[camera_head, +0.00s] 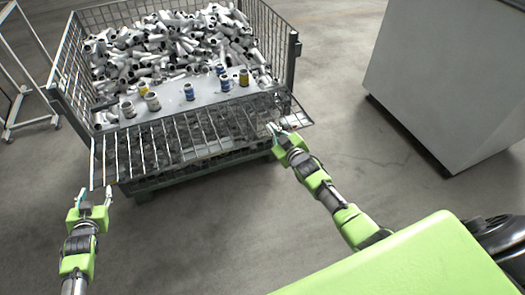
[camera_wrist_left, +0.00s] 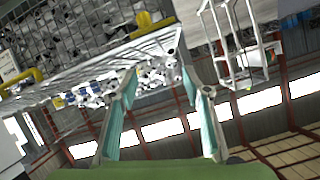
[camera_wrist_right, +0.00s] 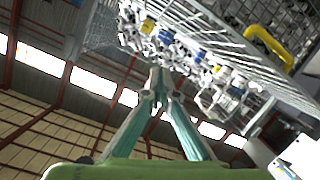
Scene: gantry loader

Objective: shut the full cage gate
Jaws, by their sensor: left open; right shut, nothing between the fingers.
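The wire cage (camera_head: 70,65) stands at the upper left of the head view, piled with white and grey tubular parts. Its front gate (camera_head: 160,148) is a wire mesh panel folded down, sticking out toward me at a slant. My left gripper (camera_head: 95,194) is open just below the gate's left front corner; contact cannot be told. It also shows in the left wrist view (camera_wrist_left: 165,88), with the mesh beyond. My right gripper (camera_head: 275,128) is shut and empty by the gate's front edge near its right end; it also shows in the right wrist view (camera_wrist_right: 161,82).
Several blue, yellow and white small parts stand on a grey sheet (camera_head: 180,98) behind the gate. A large grey box (camera_head: 445,75) stands at right. A white frame (camera_head: 28,85) stands at left. Bare floor (camera_head: 345,140) lies between cage and box.

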